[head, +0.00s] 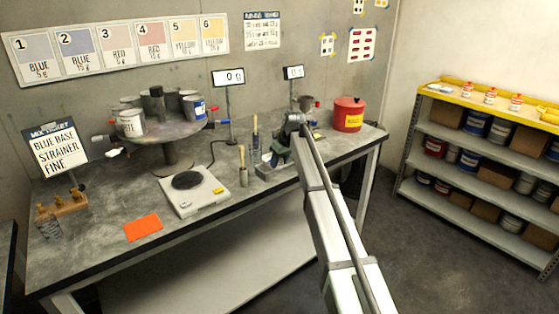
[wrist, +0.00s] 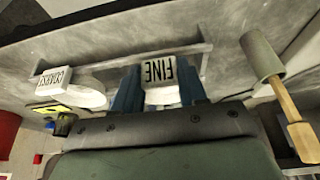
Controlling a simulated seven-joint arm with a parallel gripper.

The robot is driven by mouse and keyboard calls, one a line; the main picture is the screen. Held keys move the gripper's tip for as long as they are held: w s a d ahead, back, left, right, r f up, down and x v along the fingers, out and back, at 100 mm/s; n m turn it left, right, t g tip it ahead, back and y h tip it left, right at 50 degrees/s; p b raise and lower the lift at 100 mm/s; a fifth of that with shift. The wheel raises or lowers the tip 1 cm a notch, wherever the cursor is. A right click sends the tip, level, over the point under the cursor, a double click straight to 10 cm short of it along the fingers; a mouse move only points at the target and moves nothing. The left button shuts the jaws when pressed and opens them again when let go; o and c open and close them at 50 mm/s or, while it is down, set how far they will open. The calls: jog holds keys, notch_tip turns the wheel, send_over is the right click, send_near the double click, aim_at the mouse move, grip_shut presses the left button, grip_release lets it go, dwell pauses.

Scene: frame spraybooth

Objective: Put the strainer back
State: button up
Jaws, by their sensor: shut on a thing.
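My gripper (wrist: 158,92) is shut on the strainer marked FINE (wrist: 159,69). Its two blue fingers stand on either side of the white label tab, and a pale rounded part shows below the tab. A second strainer with a white tab (wrist: 52,82) sits to the left along a grey rack (wrist: 112,66). Whether the held strainer rests in the rack or hangs just clear of it, I cannot tell.
A brush (wrist: 265,58) with a wooden handle stands close right in the wrist view. On the bench (head: 105,205) are a scale (head: 196,192), a turntable of cans (head: 165,130), an orange card (head: 143,228) and a red can (head: 347,115). The ticket (head: 57,148) reads blue base, strainer fine.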

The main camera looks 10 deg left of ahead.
jog(key=shift+f, duration=0.35)
jog(key=o, duration=1)
jog(key=shift+r, duration=0.25)
jog(key=v, duration=1.2)
jog(key=shift+r, duration=0.3)
